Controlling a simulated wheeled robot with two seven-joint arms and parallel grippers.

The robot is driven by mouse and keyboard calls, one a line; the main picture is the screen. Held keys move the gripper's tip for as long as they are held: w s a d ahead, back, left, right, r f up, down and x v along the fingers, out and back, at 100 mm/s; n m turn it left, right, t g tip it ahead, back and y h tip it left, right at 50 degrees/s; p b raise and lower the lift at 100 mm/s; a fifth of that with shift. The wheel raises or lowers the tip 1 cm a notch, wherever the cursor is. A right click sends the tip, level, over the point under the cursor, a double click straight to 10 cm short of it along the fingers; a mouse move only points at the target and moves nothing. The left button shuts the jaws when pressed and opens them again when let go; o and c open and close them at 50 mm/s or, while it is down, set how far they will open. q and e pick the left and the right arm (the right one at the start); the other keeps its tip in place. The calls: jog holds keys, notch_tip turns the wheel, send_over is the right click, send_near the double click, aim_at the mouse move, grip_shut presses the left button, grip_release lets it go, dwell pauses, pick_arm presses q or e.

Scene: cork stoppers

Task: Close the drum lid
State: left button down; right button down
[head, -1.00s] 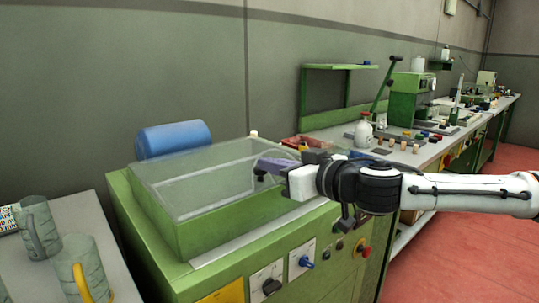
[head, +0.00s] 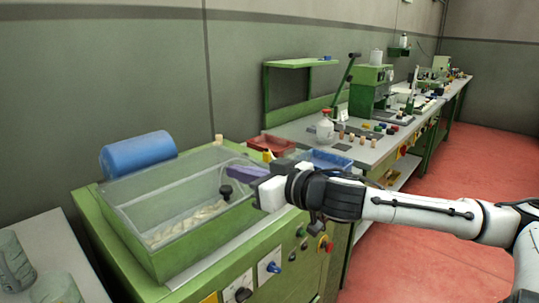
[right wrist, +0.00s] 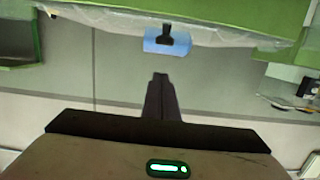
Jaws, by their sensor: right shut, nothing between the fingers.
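The clear drum lid (head: 165,185) lies over the green box of the machine, with pale corks (head: 185,225) showing through it. I cannot tell whether it is fully seated. Its black knob (head: 225,190) is near the front right; what looks like the knob also shows in the right wrist view (right wrist: 165,38). My right gripper (head: 232,168) reaches in from the right above the lid's right part, just above the knob in the picture. Its fingers are shut and empty in the right wrist view (right wrist: 160,78). Contact with the lid cannot be made out. My left gripper is out of view.
A blue cylinder (head: 137,153) lies behind the box. Red (head: 268,144) and blue (head: 325,159) bins stand to the right, before a workbench with bottles and stoppers. A grey table with mugs (head: 55,288) is at lower left. Red floor is open at right.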

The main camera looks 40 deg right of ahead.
jog(key=s+r+p, duration=0.2)
jog(key=s, duration=0.6)
jog(key=shift+s+d+p, duration=0.2)
jog(key=shift+d+p, duration=0.1)
jog(key=shift+p, duration=0.1)
jog(key=shift+f, duration=0.1)
